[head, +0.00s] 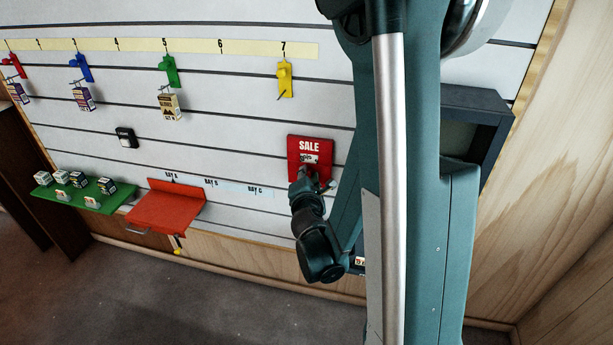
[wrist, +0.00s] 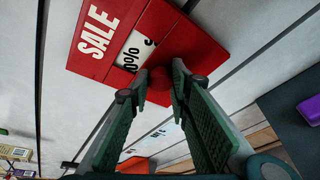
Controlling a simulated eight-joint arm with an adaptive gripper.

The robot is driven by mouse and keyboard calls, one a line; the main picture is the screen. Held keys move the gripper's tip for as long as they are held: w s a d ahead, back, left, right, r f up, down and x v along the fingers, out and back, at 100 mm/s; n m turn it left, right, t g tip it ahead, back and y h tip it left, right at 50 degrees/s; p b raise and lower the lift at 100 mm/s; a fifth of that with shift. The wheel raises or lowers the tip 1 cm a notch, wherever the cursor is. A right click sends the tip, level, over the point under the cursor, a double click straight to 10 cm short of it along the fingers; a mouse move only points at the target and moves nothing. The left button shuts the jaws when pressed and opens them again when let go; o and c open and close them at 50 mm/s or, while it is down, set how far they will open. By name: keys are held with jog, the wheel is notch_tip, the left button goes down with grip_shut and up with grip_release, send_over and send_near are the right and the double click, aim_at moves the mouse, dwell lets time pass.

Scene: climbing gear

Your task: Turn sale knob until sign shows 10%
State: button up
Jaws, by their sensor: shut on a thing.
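The red SALE sign (head: 309,147) is mounted on the slatted wall, right of the middle in the head view. It fills the upper part of the wrist view (wrist: 95,64). In the head view the window is too small to read. The red knob (wrist: 160,86) sits below the window, between my fingertips. My gripper (head: 304,176) is at the sign's lower part, its two fingers shut on the knob.
Colored hooks (head: 168,70) with small boxes hang along the numbered strip at upper left. A red shelf (head: 165,207) and a green shelf (head: 75,195) with boxes are at lower left. A dark box frame (head: 480,105) stands right of the sign, partly behind my arm.

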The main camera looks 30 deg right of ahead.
jog(key=shift+m, duration=0.4)
jog(key=o, duration=0.9)
jog(key=shift+r, duration=0.15)
